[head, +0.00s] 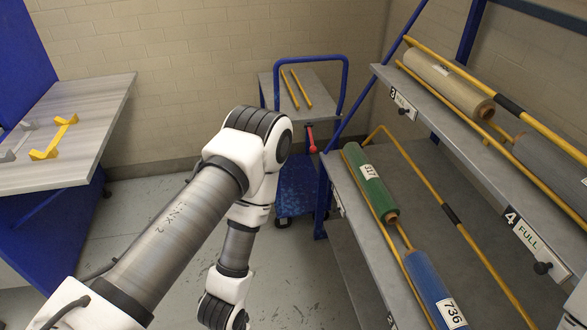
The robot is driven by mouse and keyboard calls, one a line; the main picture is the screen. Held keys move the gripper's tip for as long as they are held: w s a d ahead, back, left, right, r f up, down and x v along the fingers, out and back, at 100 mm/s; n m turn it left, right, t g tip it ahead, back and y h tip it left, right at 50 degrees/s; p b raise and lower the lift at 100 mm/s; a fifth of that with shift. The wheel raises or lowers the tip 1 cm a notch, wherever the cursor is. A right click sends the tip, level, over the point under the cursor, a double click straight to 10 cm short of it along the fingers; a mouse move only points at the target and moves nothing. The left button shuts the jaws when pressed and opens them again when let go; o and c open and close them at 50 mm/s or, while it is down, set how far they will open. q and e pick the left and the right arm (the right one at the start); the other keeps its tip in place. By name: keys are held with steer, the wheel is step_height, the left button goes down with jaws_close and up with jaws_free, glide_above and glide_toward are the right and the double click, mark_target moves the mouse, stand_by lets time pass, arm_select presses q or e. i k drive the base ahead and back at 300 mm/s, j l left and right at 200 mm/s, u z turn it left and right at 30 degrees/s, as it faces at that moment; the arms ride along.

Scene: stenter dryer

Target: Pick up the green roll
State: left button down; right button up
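The green roll (370,184) lies on the lower shelf of the rack at the right, between yellow rails, with a white label on it and a brown core end facing the front. My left arm comes in from the lower left and bends downward in the middle of the view, to the left of the green roll and apart from it. Its gripper is out of view below the bottom edge. My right gripper is not in view; only a small white piece shows at the right edge.
A blue roll (433,287) lies nearer on the same shelf. A beige roll (447,85) and a grey roll (553,160) lie on the upper shelf (440,123). A blue cart (297,185) stands behind. A grey table (75,120) with yellow cradles (56,137) is at left.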

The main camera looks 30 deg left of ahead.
mark_target(388, 212)
steer(key=u, duration=0.3)
steer(key=z, duration=0.2)
steer(key=i+j+z, duration=0.15)
steer(key=j+z, duration=0.15)
steer(key=z, duration=0.15)
steer(key=i+j+z, duration=0.1)
steer(key=j+z, duration=0.2)
steer(key=z, duration=0.15)
steer(key=j+z, duration=0.35)
steer(key=z, duration=0.15)
steer(key=j+z, duration=0.35)
steer(key=j, duration=2.3)
steer(key=i+l, duration=0.25)
